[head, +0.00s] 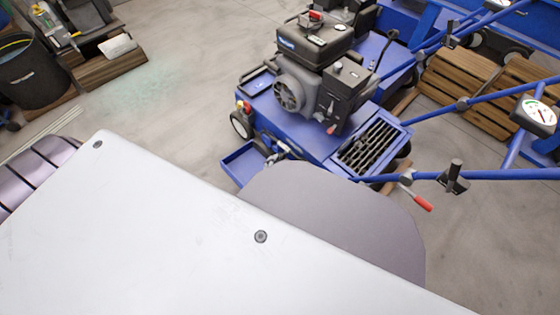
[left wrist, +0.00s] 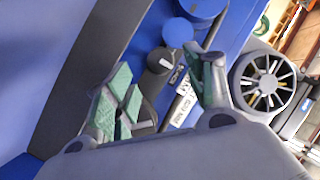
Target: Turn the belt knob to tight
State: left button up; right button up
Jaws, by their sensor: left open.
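In the left wrist view a dark round knob (left wrist: 160,61) with a pale pointer mark sits on a dark plate on the blue machine. A white label (left wrist: 184,104) with dark print lies beside it, too small to read. My left gripper (left wrist: 168,80) is open, its green-padded fingers on either side of the picture of the knob. I cannot tell whether they touch it. In the head view the blue aerator (head: 308,120) stands beyond my large pale arm link, and my left gripper (head: 272,150) shows small at its near corner. The knob is not discernible there. My right gripper is not in view.
In the head view, blue handlebars with a gauge (head: 538,112) and a red-tipped lever (head: 415,198) extend right. Open floor (head: 180,80) lies left of the aerator.

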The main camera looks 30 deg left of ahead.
aim_at(280, 158)
pick_arm(q)
jog(key=shift+b+x, duration=0.8)
jog(key=shift+x, duration=1)
jog(key=shift+w+f, duration=0.1)
jog(key=shift+w, duration=0.2)
jog(key=shift+c, duration=0.7)
jog(key=c, duration=0.9)
jog(key=shift+o, duration=0.2)
